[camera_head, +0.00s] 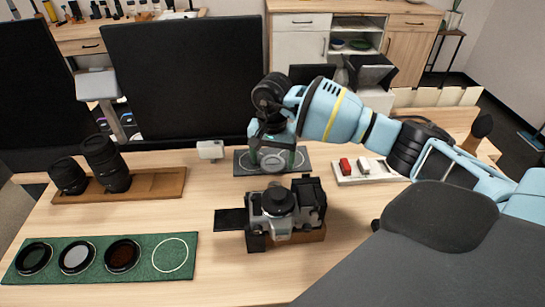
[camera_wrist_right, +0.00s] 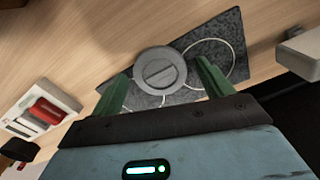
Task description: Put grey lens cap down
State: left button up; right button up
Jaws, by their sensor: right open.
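The grey lens cap (camera_wrist_right: 160,68), round with a bar across its face, lies on the dark speckled mat (camera_wrist_right: 232,28) in the right wrist view. In the head view the cap (camera_head: 272,163) shows between the fingers of my right gripper (camera_head: 277,158), above the mat (camera_head: 242,166). The right gripper is open, its green fingertips on either side of the cap with gaps visible in the wrist view. My left gripper is not in view.
A camera (camera_head: 275,215) stands in front of the mat. A white tray (camera_head: 345,177) with small red and white items is to the right. A wooden tray (camera_head: 160,190) holds two lenses at left. A green mat (camera_head: 205,240) with round filters lies front left.

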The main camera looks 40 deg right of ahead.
aim_at(273, 163)
notch_tip(273, 163, up, 12)
jog(key=shift+r, duration=0.2)
dwell(0.4)
